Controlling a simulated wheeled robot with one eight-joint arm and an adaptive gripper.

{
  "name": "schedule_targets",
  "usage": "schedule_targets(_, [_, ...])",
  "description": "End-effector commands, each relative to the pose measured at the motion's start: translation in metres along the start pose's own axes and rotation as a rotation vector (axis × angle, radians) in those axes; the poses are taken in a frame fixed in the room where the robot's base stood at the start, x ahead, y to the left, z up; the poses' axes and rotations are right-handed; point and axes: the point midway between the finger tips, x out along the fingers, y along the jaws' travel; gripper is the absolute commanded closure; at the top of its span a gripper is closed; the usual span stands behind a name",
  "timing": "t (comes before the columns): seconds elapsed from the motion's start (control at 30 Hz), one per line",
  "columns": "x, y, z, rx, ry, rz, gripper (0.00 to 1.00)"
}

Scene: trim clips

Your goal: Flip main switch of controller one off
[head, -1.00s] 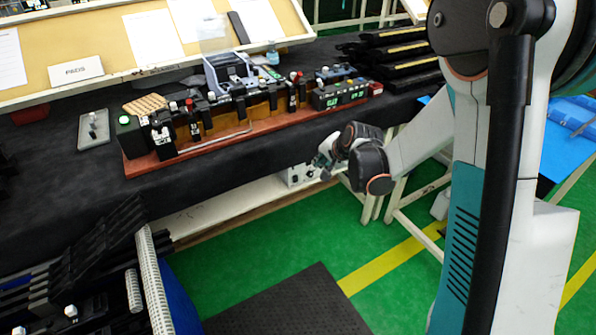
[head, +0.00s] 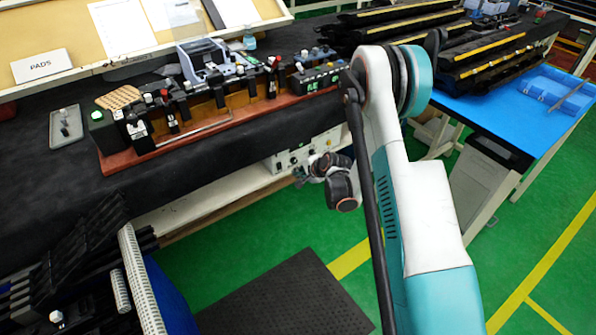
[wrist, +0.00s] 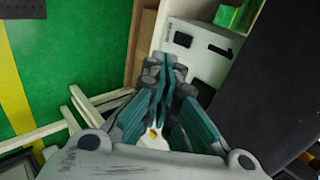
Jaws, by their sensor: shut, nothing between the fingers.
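A white controller box (head: 284,160) with dark knobs sits on the low shelf under the workbench in the head view. My gripper (head: 301,176) is just in front of it, low and beside the shelf edge. In the wrist view the white box face (wrist: 204,72) is beyond the fingertips and carries a "1" mark. A small dark rectangle (wrist: 183,40), possibly the switch, is on that face. My gripper (wrist: 165,62) is shut and empty, its fingertips close to the face. I cannot tell whether they touch it. The switch position is not clear.
The black-covered bench (head: 225,155) overhangs the shelf (head: 200,205). A reddish board (head: 175,145) with several fixtures lies on top. A green block (wrist: 233,15) is beside the box in the wrist view. Green floor and a dark mat (head: 285,300) lie in front.

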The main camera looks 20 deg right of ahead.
Motion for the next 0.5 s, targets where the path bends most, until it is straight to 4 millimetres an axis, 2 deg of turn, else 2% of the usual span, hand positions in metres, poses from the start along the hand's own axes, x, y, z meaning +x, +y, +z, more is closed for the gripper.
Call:
schedule_targets(0.03, [0.013,0.002,0.000,-0.002,-0.001,0.000,1.00])
schedule_targets(0.3, [0.067,0.002,0.001,-0.001,-0.001,0.000,1.00])
schedule_targets(0.5, [0.095,-0.010,0.001,-0.003,-0.001,0.000,1.00])
